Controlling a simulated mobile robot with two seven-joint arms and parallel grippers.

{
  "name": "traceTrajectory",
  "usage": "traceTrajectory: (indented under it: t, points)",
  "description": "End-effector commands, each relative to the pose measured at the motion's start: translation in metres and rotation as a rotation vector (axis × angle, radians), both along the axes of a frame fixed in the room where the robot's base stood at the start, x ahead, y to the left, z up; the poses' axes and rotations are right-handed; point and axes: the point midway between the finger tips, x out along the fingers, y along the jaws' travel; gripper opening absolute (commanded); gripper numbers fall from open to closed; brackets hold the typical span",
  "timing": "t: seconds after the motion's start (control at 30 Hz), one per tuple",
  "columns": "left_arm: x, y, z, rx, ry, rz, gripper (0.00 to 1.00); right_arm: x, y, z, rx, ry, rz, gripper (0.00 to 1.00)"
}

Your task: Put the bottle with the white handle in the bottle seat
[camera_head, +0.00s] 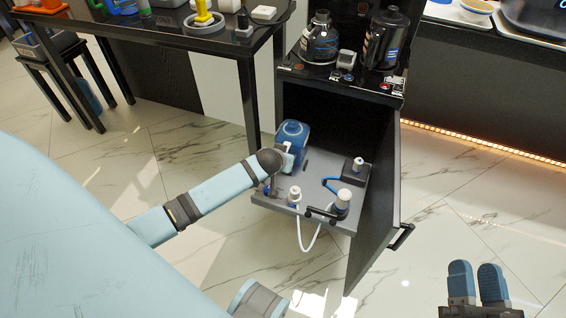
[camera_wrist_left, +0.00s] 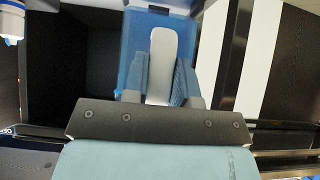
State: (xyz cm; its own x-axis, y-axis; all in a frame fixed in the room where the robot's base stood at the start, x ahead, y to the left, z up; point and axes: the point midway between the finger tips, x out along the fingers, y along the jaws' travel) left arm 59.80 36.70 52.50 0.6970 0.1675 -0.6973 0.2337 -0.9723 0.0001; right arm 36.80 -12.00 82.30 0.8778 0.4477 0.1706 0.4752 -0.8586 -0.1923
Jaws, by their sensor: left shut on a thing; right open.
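The blue bottle (camera_head: 293,132) is at the back left of a grey pull-out shelf (camera_head: 318,178) in the open cabinet. Its white handle (camera_wrist_left: 163,60) lies between the fingers of my left gripper (camera_wrist_left: 162,82), which is shut on it; the bottle body (camera_wrist_left: 135,55) fills the space beyond. In the head view my left wrist hides part of the bottle's lower side. I cannot tell whether the bottle touches the shelf, and I cannot clearly make out the bottle seat. My right gripper (camera_head: 476,283) is open and empty over the floor at the lower right.
A white-capped bottle (camera_head: 343,201), a small white-topped bottle (camera_head: 294,194) and a dark block with a blue hose (camera_head: 355,168) share the shelf. The cabinet door (camera_head: 372,220) stands open to the right.

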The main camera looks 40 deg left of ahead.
Motion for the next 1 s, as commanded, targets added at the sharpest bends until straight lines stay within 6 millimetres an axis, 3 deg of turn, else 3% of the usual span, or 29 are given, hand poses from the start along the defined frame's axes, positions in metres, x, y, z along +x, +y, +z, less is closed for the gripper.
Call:
traceTrajectory:
  t: [0.17, 0.4, 0.8, 0.83, 0.93, 1.0]
  points:
    - [0.002, 0.0, -0.008, 0.0, -0.005, -0.001, 0.0, 0.0, 0.001, -0.001, 0.005, -0.002, 0.006, 0.43]
    - [0.001, 0.0, -0.041, 0.001, -0.004, -0.001, 0.0, 0.001, 0.003, -0.017, -0.013, 0.037, 0.023, 0.43]
    - [0.001, 0.0, -0.045, -0.001, -0.005, -0.001, 0.0, 0.001, 0.003, -0.018, -0.018, 0.047, 0.026, 0.43]
    - [0.0, 0.0, -0.047, -0.001, 0.0, -0.001, 0.3, 0.001, 0.004, -0.018, -0.018, 0.048, 0.026, 0.43]
    - [0.0, 0.0, -0.047, 0.0, 0.0, 0.0, 0.51, 0.001, 0.003, -0.018, -0.018, 0.048, 0.026, 0.43]
    - [0.0, 0.0, -0.047, 0.0, 0.0, 0.0, 0.51, 0.001, 0.004, -0.018, -0.018, 0.048, 0.026, 0.43]
